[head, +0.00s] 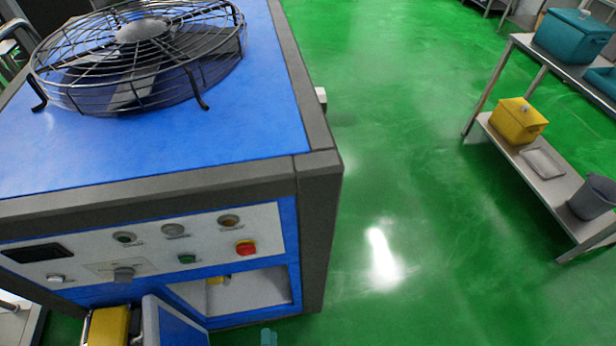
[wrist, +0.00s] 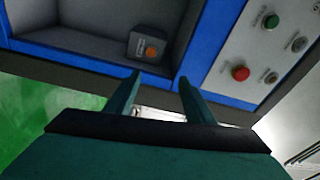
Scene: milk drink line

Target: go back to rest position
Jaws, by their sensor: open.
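My gripper (wrist: 159,88) shows in the wrist view with its two teal fingers apart and nothing between them. It is in front of the blue machine, near the edge of an open recess (wrist: 85,38). A small dark box with an orange button (wrist: 150,52) sits in that recess. In the head view a small teal tip at the bottom edge seems to be part of my gripper; most of my arm is out of view there.
The blue machine (head: 230,130) with a caged fan (head: 140,60) on top fills the left. Its front panel has a red button (head: 245,247). A blue door (head: 182,328) stands open below. A shelf (head: 540,180) with bins stands right. Green floor (head: 400,180) between is clear.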

